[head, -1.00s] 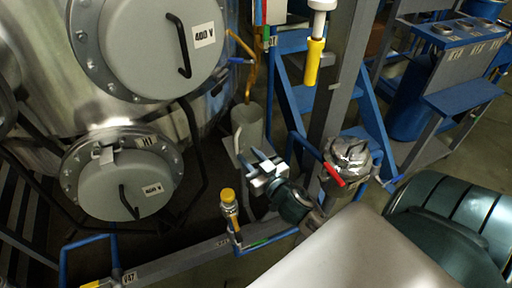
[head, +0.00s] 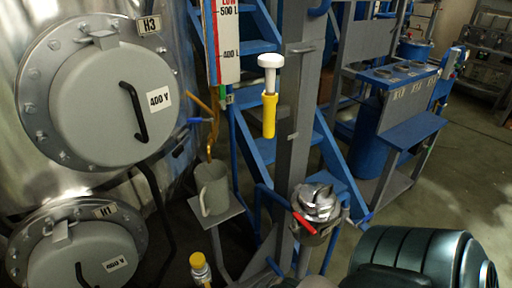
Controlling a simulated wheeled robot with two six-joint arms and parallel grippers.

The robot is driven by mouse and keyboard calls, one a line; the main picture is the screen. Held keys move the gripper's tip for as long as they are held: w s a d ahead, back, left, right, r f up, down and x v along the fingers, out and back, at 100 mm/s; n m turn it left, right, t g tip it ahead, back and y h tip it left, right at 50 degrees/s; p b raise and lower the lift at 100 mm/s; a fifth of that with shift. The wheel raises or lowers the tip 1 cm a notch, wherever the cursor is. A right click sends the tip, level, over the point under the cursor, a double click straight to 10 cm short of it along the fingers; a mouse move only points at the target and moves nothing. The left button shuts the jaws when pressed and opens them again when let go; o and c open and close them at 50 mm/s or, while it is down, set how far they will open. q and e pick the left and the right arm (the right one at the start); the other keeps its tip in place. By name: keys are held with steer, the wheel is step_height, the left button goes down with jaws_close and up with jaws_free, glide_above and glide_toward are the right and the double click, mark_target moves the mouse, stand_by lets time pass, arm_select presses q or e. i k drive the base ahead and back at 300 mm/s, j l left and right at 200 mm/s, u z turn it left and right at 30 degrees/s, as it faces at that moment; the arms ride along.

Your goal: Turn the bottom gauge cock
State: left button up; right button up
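A level gauge (head: 225,45) with a white scale marked 500 L and 400 L, beside red and blue strips, stands at the top centre. Its lower end has a small green part. I cannot tell for certain which of these fittings is the bottom gauge cock. Neither of my grippers is in view. Part of my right arm shows at the lower right, well apart from the gauge.
A steel tank with round hatches (head: 98,108) fills the left. A white and yellow handle (head: 269,100), a grey post (head: 294,150), a red-lever valve (head: 304,223) and blue stairs stand to the right.

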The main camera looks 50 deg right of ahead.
mark_target(222, 87)
steer(key=z, duration=1.25)
